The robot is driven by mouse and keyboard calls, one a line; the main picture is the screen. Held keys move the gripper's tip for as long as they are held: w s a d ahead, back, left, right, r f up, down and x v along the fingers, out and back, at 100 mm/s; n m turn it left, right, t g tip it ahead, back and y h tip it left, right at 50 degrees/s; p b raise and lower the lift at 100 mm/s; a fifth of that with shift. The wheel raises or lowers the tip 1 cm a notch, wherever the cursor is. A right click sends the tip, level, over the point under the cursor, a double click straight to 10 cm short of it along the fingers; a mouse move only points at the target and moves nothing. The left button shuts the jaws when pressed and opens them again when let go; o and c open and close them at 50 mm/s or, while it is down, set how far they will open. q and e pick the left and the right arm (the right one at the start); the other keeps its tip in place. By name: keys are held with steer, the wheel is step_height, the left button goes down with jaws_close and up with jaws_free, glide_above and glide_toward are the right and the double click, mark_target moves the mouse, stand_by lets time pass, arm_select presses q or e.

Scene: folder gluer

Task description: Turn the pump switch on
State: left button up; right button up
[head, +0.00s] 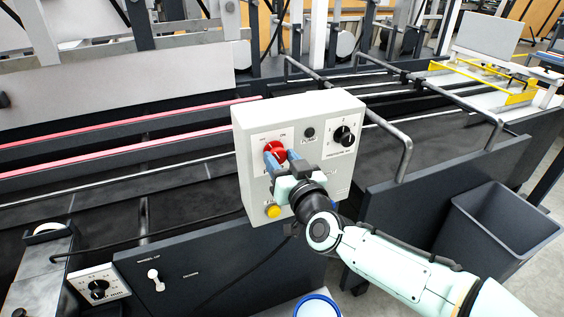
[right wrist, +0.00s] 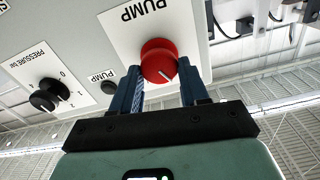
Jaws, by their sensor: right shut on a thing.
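The pump switch is a red round knob (head: 275,151) on a white plate, on the front of a light grey control box (head: 243,142) in the head view. The right wrist view shows the red knob (right wrist: 159,62) with a white pointer line, under the word PUMP. My right gripper (head: 282,160) is at the box, its two blue fingers on either side of the knob. In the right wrist view my right gripper (right wrist: 160,85) is shut on the knob. My left gripper is not in view.
A black pressure dial (head: 344,136) and a small dark PUMP indicator (head: 309,133) sit right of the knob. A yellow button (head: 273,211) is below. Metal rails (head: 405,150) stand right of the box, and a dark bin (head: 500,225) stands on the floor.

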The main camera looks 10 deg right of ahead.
steer(key=m+b, duration=0.2)
steer(key=m, duration=0.4)
steer(key=shift+d+f+b, duration=0.1)
steer(key=shift+f+b, duration=0.05)
steer(key=shift+b, duration=0.15)
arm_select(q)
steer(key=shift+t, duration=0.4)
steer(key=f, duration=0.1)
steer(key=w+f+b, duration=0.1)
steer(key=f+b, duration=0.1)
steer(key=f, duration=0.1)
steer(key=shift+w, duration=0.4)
arm_select(e)
steer(key=m, duration=0.6)
steer(key=shift+m, duration=0.4)
steer(key=o, duration=1)
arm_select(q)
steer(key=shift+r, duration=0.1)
arm_select(e)
steer(key=s+d, duration=0.1)
steer(key=s, duration=0.7)
steer(key=s+d, duration=0.1)
steer(key=s, duration=0.4)
steer(key=shift+d, duration=0.3)
